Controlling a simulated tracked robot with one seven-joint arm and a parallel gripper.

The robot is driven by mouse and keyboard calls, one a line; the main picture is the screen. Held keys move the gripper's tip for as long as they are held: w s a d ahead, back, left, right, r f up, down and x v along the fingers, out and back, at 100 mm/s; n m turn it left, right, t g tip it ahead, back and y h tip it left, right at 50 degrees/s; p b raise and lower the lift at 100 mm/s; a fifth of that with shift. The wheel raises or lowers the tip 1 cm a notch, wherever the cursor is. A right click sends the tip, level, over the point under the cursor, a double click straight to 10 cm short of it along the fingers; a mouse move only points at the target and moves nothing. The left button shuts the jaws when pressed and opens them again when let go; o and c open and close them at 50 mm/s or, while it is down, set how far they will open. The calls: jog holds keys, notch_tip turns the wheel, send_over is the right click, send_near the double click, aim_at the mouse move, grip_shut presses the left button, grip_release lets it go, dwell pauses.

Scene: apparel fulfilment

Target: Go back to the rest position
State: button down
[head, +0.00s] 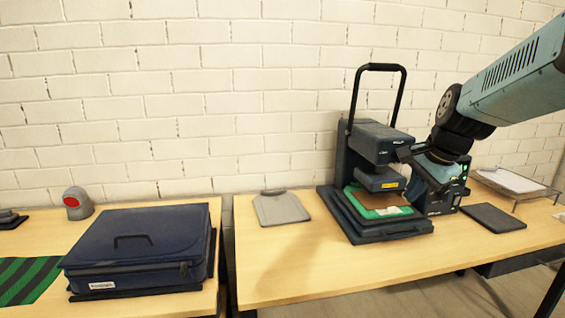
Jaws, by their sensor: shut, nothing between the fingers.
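My arm reaches in from the upper right. My gripper (406,154) is beside the head of a black heat press (377,143), with its tip small and dark against the press. It is shut and holds nothing. I cannot tell whether it touches the press. The press stands open with its tall handle up. A green-edged piece with a brown middle (384,204) lies on its lower plate.
A grey flat board (280,208) lies left of the press. A dark control box (443,193), a black pad (493,218) and a wire tray (513,186) are at right. A navy case (140,247) and striped mat (27,280) occupy the left table, past a gap.

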jog(key=s+a+r+n, duration=0.1)
jog(key=s+a+n, duration=0.1)
jog(key=s+n, duration=0.4)
jog(key=s+a+r+n+t+h, duration=0.1)
jog(key=s+a+n, duration=0.2)
jog(key=s+n, duration=0.4)
jog(key=shift+s+a, duration=0.3)
jog(key=shift+s, duration=0.25)
